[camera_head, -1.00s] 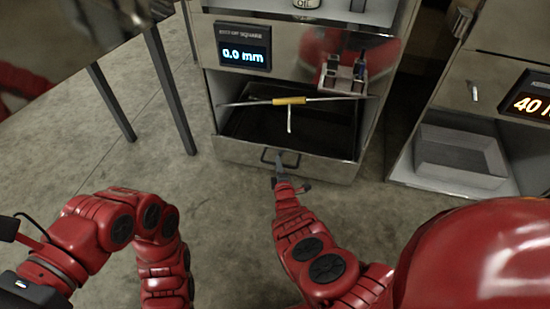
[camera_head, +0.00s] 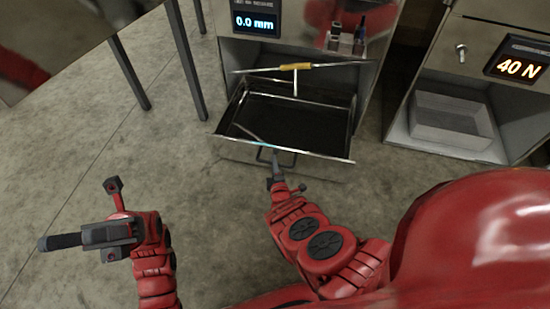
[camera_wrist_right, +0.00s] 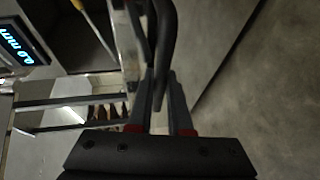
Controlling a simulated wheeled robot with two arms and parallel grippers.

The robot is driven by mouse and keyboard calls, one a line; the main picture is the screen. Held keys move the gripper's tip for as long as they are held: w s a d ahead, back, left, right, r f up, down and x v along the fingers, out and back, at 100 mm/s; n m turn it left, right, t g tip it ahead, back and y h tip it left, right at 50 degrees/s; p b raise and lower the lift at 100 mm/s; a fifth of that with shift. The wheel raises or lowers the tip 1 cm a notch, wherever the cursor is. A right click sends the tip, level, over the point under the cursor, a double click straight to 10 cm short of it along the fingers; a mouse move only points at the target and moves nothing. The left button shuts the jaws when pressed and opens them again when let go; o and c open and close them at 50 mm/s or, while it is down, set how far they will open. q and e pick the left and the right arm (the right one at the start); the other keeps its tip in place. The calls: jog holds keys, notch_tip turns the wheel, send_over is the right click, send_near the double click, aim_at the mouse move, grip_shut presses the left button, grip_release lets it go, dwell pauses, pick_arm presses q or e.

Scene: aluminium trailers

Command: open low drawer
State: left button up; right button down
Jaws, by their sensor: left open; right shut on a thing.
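The low drawer (camera_head: 313,147) is a metal drawer with a dark inside, pulled out of the lower part of a metal cabinet in the head view. Its dark handle (camera_head: 262,154) is on the front face; the dark handle bar also shows in the right wrist view (camera_wrist_right: 163,40). My right gripper (camera_head: 276,166) is at this handle and shut on it; its fingers (camera_wrist_right: 161,105) lie on either side of the bar in the wrist view. My left gripper (camera_head: 62,241) is open and empty, above the floor at the left, away from the drawer.
A thin bar with a yellow grip (camera_head: 296,67) crosses above the drawer. A display reading 0.0 mm (camera_head: 255,23) is above it. At the right, a grey bin (camera_head: 452,122) stands in another cabinet with a 40 N display (camera_head: 518,68). Table legs (camera_head: 187,60) stand left; floor between is clear.

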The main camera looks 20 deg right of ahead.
jog(key=shift+s+a, duration=0.25)
jog(key=shift+s, duration=0.05)
jog(key=c, duration=0.8)
grip_release()
jog(key=shift+c, duration=0.2)
